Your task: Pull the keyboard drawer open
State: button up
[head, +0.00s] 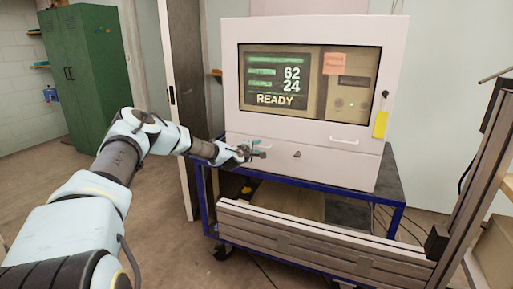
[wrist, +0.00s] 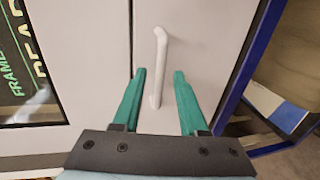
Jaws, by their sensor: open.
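The keyboard drawer (head: 325,166) is the pale lower front of the cabinet, below the screen window, and it looks closed. A white bar handle (wrist: 160,42) on its front shows in the wrist view. My gripper (head: 259,149) is at the left part of the drawer front in the head view. In the wrist view its two teal fingers (wrist: 160,72) are open, one on each side of the handle, with gaps between them and the bar. The handle's lower part lies between the fingers. In the head view this handle is mostly hidden by my gripper.
The cabinet (head: 228,75) stands on a blue-framed cart (head: 390,185). A second white handle (head: 344,140) and a small knob (head: 297,154) are to the right. A grey slatted rail (head: 320,245) runs low in front. A green locker (head: 85,70) stands left; the floor between is clear.

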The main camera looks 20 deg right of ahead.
jog(key=shift+c, duration=0.4)
grip_shut()
dwell(1.0)
